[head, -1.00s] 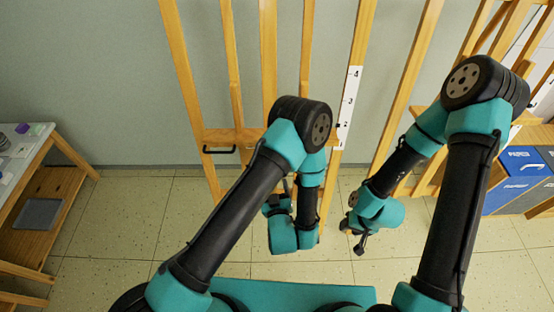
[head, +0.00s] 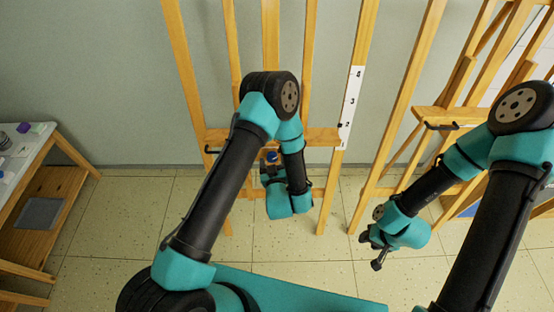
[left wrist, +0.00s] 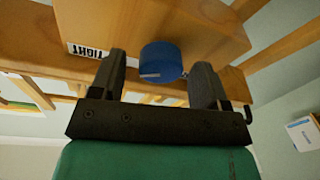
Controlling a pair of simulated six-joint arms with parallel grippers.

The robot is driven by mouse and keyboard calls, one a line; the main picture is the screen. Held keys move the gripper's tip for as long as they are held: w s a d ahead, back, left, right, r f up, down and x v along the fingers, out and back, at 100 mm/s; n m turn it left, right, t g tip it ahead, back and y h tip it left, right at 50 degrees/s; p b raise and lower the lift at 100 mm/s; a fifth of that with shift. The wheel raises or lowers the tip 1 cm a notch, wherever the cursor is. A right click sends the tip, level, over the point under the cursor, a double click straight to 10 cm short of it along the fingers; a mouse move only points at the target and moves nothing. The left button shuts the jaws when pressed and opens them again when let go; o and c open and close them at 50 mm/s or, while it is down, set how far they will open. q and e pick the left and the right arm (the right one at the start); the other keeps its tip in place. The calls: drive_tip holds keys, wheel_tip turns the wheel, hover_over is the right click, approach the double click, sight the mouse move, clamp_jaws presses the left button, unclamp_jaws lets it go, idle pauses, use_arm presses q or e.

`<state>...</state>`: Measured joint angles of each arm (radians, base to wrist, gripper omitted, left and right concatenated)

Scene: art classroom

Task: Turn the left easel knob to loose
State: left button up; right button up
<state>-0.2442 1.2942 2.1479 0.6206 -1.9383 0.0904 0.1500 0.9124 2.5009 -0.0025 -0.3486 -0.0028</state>
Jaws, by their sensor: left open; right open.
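The left easel's blue knob (left wrist: 161,62) shows in the left wrist view, on the underside of a wooden easel part, with a pale mark on its rim. A label reading TIGHT (left wrist: 88,50) is beside it, upside down in the picture. My left gripper (left wrist: 160,68) is open, with one finger on each side of the knob in the picture and a gap on both sides; I cannot tell how deep the knob sits between them. In the head view the left easel (head: 325,137) stands ahead, with my left gripper (head: 270,170) below its ledge. My right gripper (head: 372,252) is open and empty, low before the right easel.
The right easel (head: 478,122) stands at the right, with a dark hook on its ledge. A number strip (head: 351,105) runs up a post of the left easel. A side table (head: 20,160) stands at the far left. The floor between is clear.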

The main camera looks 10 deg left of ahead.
use_arm(q)
drive_tip(key=shift+w+a, duration=0.15)
drive_tip(key=shift+w, duration=0.2)
drive_tip(key=shift+c, duration=0.3)
drive_tip(key=c, duration=0.9)
drive_tip(key=shift+o, duration=0.2)
